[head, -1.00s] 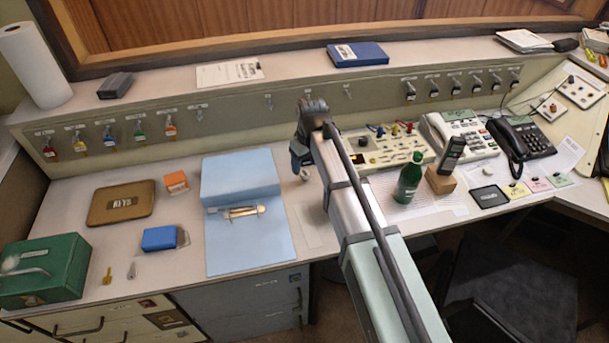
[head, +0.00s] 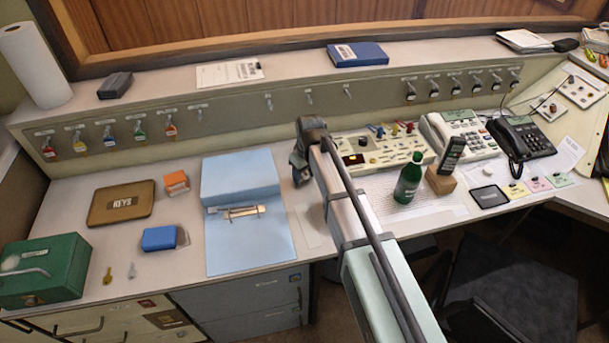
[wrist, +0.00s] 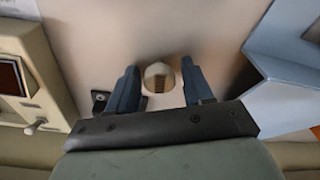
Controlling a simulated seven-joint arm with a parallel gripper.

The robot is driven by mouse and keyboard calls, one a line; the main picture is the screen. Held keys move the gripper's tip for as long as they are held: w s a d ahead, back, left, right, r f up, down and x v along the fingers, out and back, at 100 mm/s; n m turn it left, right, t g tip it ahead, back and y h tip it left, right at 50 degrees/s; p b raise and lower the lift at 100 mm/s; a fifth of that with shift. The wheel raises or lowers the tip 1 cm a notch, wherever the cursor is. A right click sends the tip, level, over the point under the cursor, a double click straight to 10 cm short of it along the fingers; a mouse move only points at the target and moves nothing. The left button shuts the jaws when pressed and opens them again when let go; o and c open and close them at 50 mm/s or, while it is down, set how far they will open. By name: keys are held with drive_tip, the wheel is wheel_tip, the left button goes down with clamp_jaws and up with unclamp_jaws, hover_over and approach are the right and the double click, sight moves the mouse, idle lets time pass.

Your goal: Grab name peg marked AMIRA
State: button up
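A small round pale peg (wrist: 159,76) stands on the desk between my gripper's fingers in the wrist view. Its face shows a brown striped patch; I cannot read a name on it. My gripper (wrist: 160,72) is open, with one dark blue finger on each side of the peg and a gap on both sides. In the head view my gripper (head: 299,172) is low over the desk, between the blue binder and the switch panel, and hides the peg. No AMIRA marking is legible in any view.
The blue binder (head: 240,180) lies close on the left. The switch panel (head: 385,150) is close on the right, with a green bottle (head: 408,180) in front of it. The ledge wall (head: 235,120) with hooks rises behind.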

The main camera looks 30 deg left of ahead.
drive_tip(key=c, duration=0.8)
drive_tip(key=shift+c, duration=0.2)
drive_tip(key=shift+r, duration=0.15)
